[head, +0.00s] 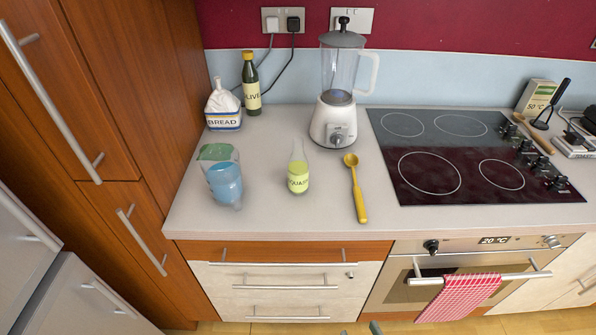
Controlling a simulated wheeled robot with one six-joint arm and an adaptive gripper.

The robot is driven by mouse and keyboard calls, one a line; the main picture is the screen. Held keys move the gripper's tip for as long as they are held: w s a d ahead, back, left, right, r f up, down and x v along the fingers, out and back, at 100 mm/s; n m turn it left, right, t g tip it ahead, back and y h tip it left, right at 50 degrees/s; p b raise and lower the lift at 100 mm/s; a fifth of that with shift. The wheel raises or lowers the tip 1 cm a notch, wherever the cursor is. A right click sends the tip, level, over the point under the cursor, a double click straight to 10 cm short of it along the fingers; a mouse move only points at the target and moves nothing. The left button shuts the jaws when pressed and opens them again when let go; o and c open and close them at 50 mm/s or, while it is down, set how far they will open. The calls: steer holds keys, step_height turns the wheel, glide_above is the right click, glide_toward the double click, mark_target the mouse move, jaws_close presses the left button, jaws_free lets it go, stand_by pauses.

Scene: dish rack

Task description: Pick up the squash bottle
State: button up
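The squash bottle (298,172) stands upright on the counter, left of the yellow spoon. It has a clear narrow neck, and its lower part is yellow-green with a label. Only small grey tips, seemingly of my gripper (374,327), show at the bottom edge of the head view. They are far below and in front of the counter, well apart from the bottle. Most of the gripper is out of frame, so its opening is unclear.
A blue-filled jug (226,183) stands left of the bottle, and a yellow spoon (356,190) lies to its right. A blender (335,120), olive bottle (251,83) and bread bag (222,108) stand behind. The hob (440,150) is at right. Counter in front of the bottle is clear.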

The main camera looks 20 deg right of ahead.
steer(key=w+r+t, duration=0.1)
steer(key=w+r, duration=0.2)
steer(key=w, duration=0.5)
steer(key=w+r, duration=0.3)
steer(key=w, duration=0.5)
steer(key=n+t+y, duration=0.1)
glide_toward(300, 146)
steer(key=d, duration=0.1)
steer(key=shift+n+y, duration=0.3)
steer(key=shift+y, duration=0.1)
steer(key=shift+w+a+f, duration=0.1)
steer(key=shift+w+a, duration=0.15)
steer(key=shift+w, duration=1.65)
steer(key=shift+w+a, duration=0.25)
steer(key=shift+w, duration=1.6)
steer(key=shift+w+a+f, duration=0.1)
steer(key=shift+w+a, duration=0.15)
steer(key=shift+w, duration=1.65)
jaws_close()
